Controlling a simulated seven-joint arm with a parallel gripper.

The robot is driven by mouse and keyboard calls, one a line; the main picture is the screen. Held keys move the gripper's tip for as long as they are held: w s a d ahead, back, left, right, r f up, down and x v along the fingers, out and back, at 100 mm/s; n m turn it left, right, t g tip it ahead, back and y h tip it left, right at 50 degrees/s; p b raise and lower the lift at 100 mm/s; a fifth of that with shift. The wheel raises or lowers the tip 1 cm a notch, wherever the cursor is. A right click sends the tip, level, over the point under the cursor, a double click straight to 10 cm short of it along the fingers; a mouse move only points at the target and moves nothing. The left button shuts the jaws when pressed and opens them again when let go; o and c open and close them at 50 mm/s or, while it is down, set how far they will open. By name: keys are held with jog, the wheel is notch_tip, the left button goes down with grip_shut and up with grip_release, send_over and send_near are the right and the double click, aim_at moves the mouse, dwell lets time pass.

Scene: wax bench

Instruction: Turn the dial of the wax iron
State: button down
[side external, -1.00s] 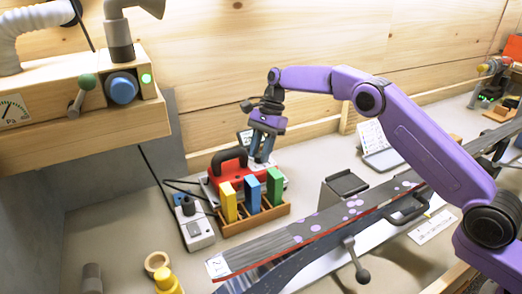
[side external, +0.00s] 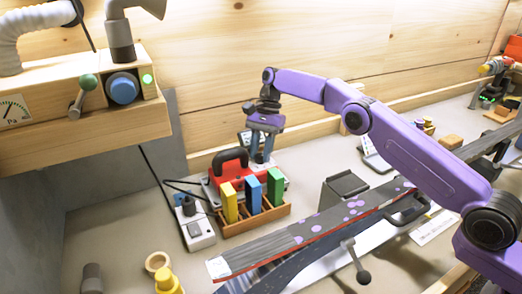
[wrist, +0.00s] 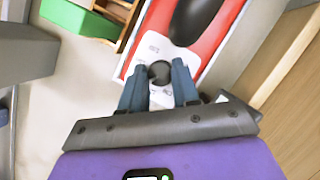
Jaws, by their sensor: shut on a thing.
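The wax iron (side external: 222,190) is red with a dark handle and stands behind a wooden rack; it also shows in the wrist view (wrist: 209,50). Its dial (wrist: 160,74) is a small dark round knob on a white printed plate. My gripper (wrist: 160,68) has its two blue-grey fingers on either side of the dial and is shut on it. In the side view my gripper (side external: 262,156) points down at the right end of the iron, and the dial is hidden there.
The wooden rack (side external: 259,222) holds yellow, blue and green blocks. A white power strip (side external: 197,232) with cables lies to the left. A ski (side external: 315,229) with purple spots lies across the front. A dark box (side external: 346,185) stands right of the rack.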

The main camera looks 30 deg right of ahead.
jog(key=c, duration=0.8)
grip_release()
jog(key=shift+c, duration=0.2)
jog(key=shift+m, duration=0.3)
